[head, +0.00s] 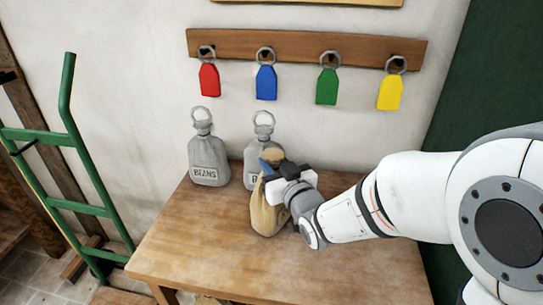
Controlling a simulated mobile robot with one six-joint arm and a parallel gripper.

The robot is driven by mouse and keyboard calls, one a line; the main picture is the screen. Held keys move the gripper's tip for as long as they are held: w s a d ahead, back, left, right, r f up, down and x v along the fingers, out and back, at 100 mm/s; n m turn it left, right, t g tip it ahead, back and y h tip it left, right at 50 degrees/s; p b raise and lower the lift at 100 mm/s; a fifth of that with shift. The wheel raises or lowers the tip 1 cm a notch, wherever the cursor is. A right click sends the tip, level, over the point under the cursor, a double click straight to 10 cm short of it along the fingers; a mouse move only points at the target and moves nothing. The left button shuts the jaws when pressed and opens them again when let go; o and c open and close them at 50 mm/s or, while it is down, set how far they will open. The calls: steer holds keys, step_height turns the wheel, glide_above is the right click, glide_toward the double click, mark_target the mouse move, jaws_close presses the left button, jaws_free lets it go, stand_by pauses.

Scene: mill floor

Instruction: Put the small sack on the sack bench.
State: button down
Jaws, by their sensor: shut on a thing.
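The small sack (266,212) is tan cloth. My gripper (274,167) is shut on the neck of the small sack, reaching in from the right. The fingers and wrist hide part of the sack's upper side.
A grey sack labelled BEANS (208,160) stands at the bench's back left. A second grey labelled sack (263,135) stands close behind the small sack, partly hidden. Coloured tags hang on a wall rack (300,48). A green hand truck (72,130) stands at the left.

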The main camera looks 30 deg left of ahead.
steer(key=shift+r, duration=0.1)
steer(key=c, duration=1.1)
jaws_free()
steer(key=shift+s+d, duration=0.1)
steer(key=shift+d, duration=0.05)
steer(key=b+v, duration=0.7)
steer(key=v, duration=0.4)
steer(key=shift+s+d, duration=0.25)
